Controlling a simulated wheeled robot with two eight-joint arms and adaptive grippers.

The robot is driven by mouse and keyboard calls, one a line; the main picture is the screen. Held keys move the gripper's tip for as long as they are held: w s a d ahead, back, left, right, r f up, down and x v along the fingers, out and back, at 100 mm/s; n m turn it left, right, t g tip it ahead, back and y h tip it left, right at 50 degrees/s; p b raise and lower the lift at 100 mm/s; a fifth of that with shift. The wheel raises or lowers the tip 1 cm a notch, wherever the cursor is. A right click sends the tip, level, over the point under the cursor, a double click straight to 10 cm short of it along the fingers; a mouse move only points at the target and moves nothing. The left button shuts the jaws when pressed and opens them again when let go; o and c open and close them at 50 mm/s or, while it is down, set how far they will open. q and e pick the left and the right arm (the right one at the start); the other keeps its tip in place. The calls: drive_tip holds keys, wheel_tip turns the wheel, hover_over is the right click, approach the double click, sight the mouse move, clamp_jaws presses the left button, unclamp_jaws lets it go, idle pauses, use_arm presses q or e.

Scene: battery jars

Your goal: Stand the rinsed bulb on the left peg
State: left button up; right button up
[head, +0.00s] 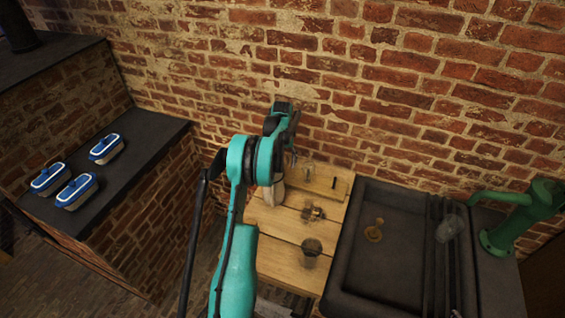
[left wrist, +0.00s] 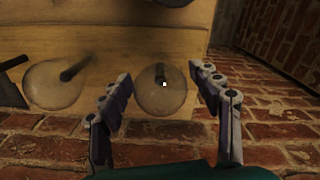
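A clear glass bulb (left wrist: 162,98) stands over a dark peg at the wall-side edge of the wooden board (left wrist: 110,50). My left gripper (left wrist: 162,72) is open around it, with a small gap visible at each finger. In the head view this gripper (head: 290,150) is at the board's far left, and its arm hides the bulb there. A second clear bulb (left wrist: 55,88) stands over the neighbouring peg; it also shows in the head view (head: 308,172). A bare dark peg (head: 333,184) is to its right. My right gripper is not in view.
A dark jar (head: 311,252) and a small brownish object (head: 313,213) are on the board. A dark sink (head: 385,270) lies to the right, with a clear glass vessel (head: 450,228) and a green pump (head: 520,220). The brick wall is close behind.

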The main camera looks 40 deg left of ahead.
use_arm(q)
wheel_tip(320, 180, up, 12)
drive_tip(key=shift+d+r, duration=0.1)
drive_tip(key=shift+d, duration=0.05)
drive_tip(key=s+d+r+m+t+b, duration=0.2)
drive_tip(key=s+d+r, duration=0.2)
drive_tip(key=d, duration=0.6)
drive_tip(key=s+d+r+m+t+b, duration=0.15)
drive_tip(key=s+d+r, duration=0.25)
drive_tip(key=d, duration=0.6)
drive_tip(key=s+d+f+m+t+b, duration=0.1)
drive_tip(key=s+d+f+t+b, duration=0.1)
drive_tip(key=s+d+f, duration=0.3)
drive_tip(key=s+d+f+m+t+b, duration=0.1)
drive_tip(key=s+d+f+m+b, duration=0.1)
drive_tip(key=s+d+f, duration=0.3)
drive_tip(key=s+d+b, duration=0.1)
drive_tip(key=s+d, duration=0.3)
drive_tip(key=s, duration=0.5)
drive_tip(key=shift+s+d+t, duration=0.15)
drive_tip(key=shift+d+t, duration=0.2)
